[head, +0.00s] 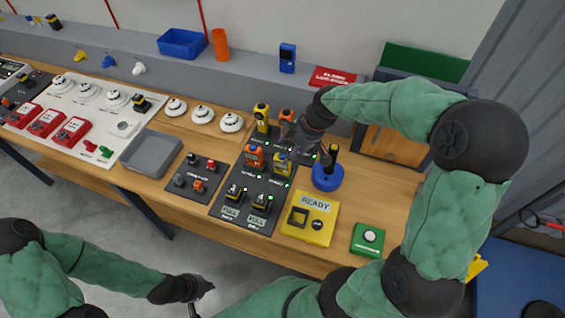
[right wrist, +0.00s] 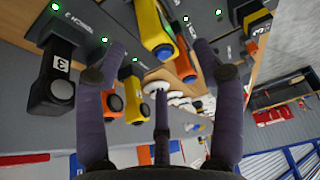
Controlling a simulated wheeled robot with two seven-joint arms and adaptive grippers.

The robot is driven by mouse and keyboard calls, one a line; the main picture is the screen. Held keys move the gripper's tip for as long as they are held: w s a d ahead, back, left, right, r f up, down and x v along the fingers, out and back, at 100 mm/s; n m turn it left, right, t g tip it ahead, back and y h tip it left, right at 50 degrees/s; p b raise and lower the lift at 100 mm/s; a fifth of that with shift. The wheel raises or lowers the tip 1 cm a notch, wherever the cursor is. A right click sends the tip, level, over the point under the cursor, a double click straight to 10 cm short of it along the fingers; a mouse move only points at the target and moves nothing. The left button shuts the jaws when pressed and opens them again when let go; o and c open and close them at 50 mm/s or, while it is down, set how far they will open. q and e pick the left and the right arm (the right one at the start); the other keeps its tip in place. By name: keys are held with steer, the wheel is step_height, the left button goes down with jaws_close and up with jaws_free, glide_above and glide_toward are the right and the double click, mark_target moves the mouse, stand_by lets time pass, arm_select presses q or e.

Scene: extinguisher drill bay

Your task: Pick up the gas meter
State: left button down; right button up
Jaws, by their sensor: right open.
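Several handheld meters stand on a dark dock (head: 221,208) on the bench. A yellow meter (head: 262,112) and an orange meter (head: 286,115) are in the back row. An orange meter (head: 254,157) and a yellow meter (head: 281,163) are in the middle. Two dark meters (head: 235,191) are in front. My right gripper (head: 293,136) is open above the dock, between the back and middle rows. In the right wrist view, a yellow meter (right wrist: 152,28) shows beyond the spread fingers (right wrist: 158,55); contact is unclear. My left gripper (head: 201,290) is open and empty, away from the bench.
A blue round holder (head: 327,178) stands right of the dock. A yellow READY box (head: 309,218) and a green button box (head: 368,240) are in front right. A grey tray (head: 150,154), red call points (head: 71,131) and white detectors (head: 231,122) lie left.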

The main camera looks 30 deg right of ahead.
mark_target(286, 156)
steer(key=shift+d+b+x, duration=0.15)
steer(key=shift+b+x, duration=0.25)
steer(key=shift+x, duration=1.55)
steer(key=shift+d+b+x, duration=0.2)
steer(key=shift+b+x, duration=0.15)
steer(key=shift+x, duration=1.6)
steer(key=shift+w, duration=0.15)
jaws_close()
